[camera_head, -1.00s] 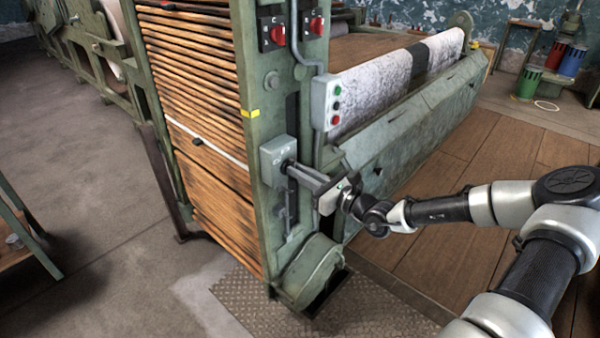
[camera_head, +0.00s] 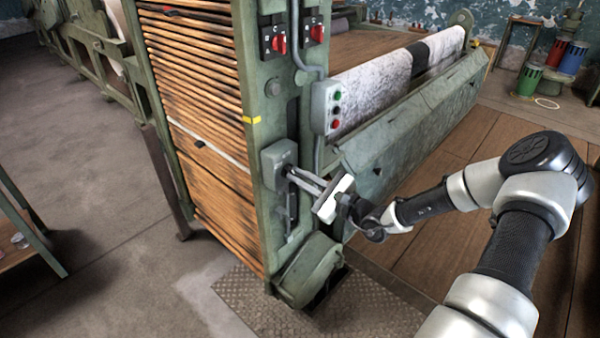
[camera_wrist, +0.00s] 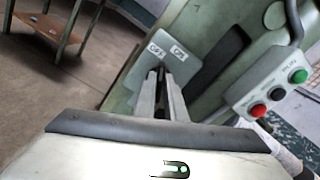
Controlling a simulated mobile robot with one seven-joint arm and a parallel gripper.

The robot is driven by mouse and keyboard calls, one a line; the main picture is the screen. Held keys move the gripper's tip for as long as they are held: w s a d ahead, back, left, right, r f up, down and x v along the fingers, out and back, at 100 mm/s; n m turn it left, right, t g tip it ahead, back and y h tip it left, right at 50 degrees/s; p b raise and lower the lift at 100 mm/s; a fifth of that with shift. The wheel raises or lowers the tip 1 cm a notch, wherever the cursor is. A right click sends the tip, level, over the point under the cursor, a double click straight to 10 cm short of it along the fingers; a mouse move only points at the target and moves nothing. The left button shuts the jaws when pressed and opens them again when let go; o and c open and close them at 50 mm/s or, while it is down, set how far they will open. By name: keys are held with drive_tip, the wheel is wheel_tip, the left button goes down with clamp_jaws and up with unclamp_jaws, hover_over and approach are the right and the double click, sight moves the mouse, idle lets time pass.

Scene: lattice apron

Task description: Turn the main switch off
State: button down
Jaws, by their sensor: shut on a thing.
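The main switch is a grey-green box (camera_head: 279,158) on the front face of the green machine post, below the yellow mark. My gripper (camera_head: 290,173) reaches it from the right, its fingers closed on the switch's small dark knob. The knob is mostly hidden by the fingers, so I cannot tell its exact angle. In the wrist view the switch plate (camera_wrist: 190,68) shows two small pale labels side by side, too blurred to read surely. My fingertips (camera_wrist: 162,76) are just below these labels. My gripper is tilted in the head view.
A button box (camera_head: 326,108) with green and red buttons is up and right of the switch; it also shows in the wrist view (camera_wrist: 270,88). Two red rotary switches (camera_head: 279,43) (camera_head: 315,31) sit higher. A rounded green housing (camera_head: 307,270) is below my gripper.

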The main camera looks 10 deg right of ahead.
drive_tip(key=shift+s+a+f+n+b, duration=0.15)
drive_tip(key=shift+n+b, duration=1.3)
drive_tip(key=shift+n, duration=1.6)
drive_tip(key=shift+w+d+f+n+b, duration=0.15)
drive_tip(key=shift+n+b, duration=1.25)
drive_tip(key=shift+n, duration=1.65)
drive_tip(key=shift+s+a, duration=0.1)
drive_tip(key=c, duration=1.8)
unclamp_jaws()
drive_tip(key=p+v, duration=0.1)
drive_tip(key=v, duration=1.6)
drive_tip(key=shift+s+p, duration=0.15)
drive_tip(key=shift+p, duration=0.2)
